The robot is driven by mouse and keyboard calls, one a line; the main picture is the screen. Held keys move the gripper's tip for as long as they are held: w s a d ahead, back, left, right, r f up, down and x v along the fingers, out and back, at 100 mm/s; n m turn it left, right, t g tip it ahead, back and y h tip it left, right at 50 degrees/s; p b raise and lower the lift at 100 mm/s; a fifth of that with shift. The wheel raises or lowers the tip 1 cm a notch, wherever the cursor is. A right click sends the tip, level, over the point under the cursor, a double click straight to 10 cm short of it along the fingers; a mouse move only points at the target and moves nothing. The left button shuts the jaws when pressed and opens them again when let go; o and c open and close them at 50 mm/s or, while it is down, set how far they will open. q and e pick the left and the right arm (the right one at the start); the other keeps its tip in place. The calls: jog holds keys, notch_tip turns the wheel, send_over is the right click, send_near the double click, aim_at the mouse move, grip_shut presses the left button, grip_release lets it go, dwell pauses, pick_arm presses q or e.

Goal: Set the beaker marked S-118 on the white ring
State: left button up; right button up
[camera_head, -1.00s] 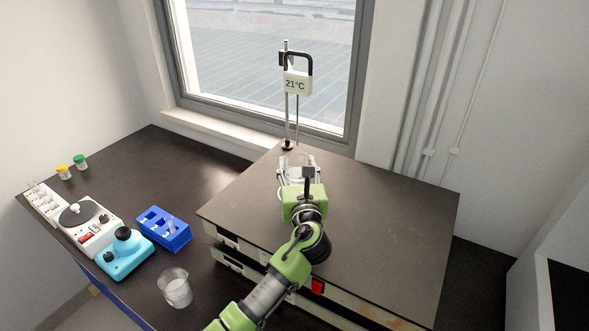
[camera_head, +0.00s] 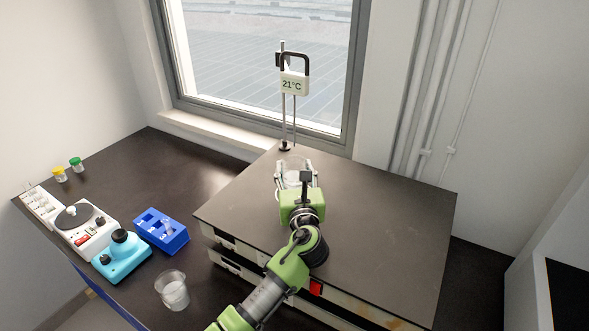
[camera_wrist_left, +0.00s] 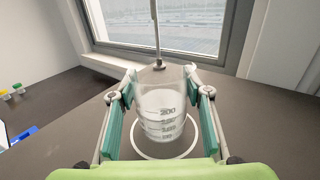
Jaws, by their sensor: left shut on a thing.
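A clear glass beaker (camera_wrist_left: 160,108) with dark graduation marks, 200 at the top, stands upright between the fingers of my left gripper (camera_wrist_left: 161,100). The gripper is shut on it from both sides. In the head view the beaker (camera_head: 293,179) is at the rear part of the raised dark top, partly hidden by my gripper. The white ring (camera_wrist_left: 165,159) lies on that top around and under the beaker's base in the wrist view. I cannot tell whether the base touches the surface. No S-118 mark is readable. My right gripper is out of view.
A stand with a 21°C display (camera_head: 292,85) rises behind the beaker. Another beaker (camera_head: 172,291) with white contents stands on the lower bench, near a blue rack (camera_head: 161,232), a turquoise device (camera_head: 121,257) and a white device (camera_head: 85,229). The raised top's right side is clear.

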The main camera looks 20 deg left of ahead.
pick_arm(q)
jog(key=shift+f, duration=0.55)
jog(key=o, duration=1.4)
jog(key=shift+c, duration=0.2)
